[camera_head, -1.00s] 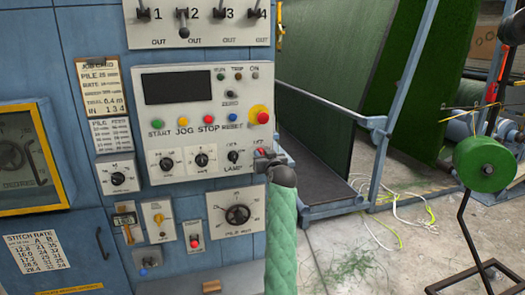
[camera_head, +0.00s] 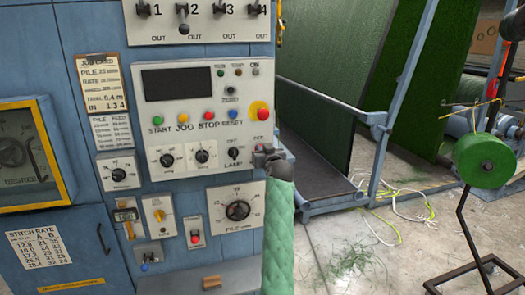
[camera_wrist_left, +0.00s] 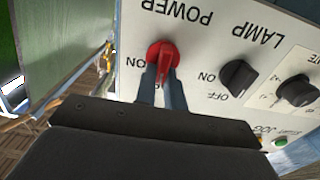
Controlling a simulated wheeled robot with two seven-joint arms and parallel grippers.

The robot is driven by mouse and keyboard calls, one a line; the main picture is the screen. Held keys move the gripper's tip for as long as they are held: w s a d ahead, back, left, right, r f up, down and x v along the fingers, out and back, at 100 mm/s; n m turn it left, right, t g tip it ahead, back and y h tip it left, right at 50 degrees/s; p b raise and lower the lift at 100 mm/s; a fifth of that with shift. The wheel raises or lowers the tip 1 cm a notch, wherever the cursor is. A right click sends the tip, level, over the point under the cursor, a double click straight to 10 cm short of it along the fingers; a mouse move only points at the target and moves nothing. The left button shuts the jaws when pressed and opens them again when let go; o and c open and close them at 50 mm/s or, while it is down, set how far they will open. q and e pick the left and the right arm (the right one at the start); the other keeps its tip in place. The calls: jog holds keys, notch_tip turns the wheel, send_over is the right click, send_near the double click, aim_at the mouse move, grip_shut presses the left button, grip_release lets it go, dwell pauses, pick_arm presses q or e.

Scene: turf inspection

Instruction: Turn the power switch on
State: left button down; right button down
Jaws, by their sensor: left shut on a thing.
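The red power switch (camera_wrist_left: 163,58) is a rotary knob below the word POWER in the left wrist view, where the panel appears upside down. An ON label stands beside it. My left gripper (camera_wrist_left: 165,78) is shut on the knob, one finger on each side of its handle. The knob's handle points roughly down in that view; whether it lines up with ON I cannot tell. In the head view my left gripper (camera_head: 265,158) is at the lower right corner of the white control panel (camera_head: 145,128) and hides the knob. My right gripper is not in view.
The lamp knob (camera_wrist_left: 238,76) sits close beside the power switch. A red emergency button on a yellow base (camera_head: 258,112) is just above my gripper in the head view. A pile dial (camera_head: 238,209) is below. A blue frame (camera_head: 378,125) and loose cables (camera_head: 395,205) lie to the right.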

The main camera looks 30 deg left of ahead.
pick_arm(q)
jog(key=shift+m, duration=0.3)
jog(key=shift+w+d+f+m+p, duration=0.2)
jog(key=shift+m+p, duration=0.75)
jog(key=shift+m, duration=1.95)
jog(key=shift+w+d+f+m+p, duration=0.25)
jog(key=shift+m+p, duration=0.7)
jog(key=shift+m, duration=1.95)
jog(key=shift+w+d+f+m+p, duration=0.25)
jog(key=shift+m+p, duration=0.7)
jog(key=shift+m, duration=1.95)
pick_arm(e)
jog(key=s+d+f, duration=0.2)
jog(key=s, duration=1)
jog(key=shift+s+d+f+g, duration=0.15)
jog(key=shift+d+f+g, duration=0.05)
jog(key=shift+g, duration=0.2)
pick_arm(q)
jog(key=shift+s+a, duration=0.1)
jog(key=shift+a, duration=0.1)
jog(key=c, duration=1.5)
grip_release()
jog(key=shift+f, duration=0.1)
jog(key=shift+d, duration=0.1)
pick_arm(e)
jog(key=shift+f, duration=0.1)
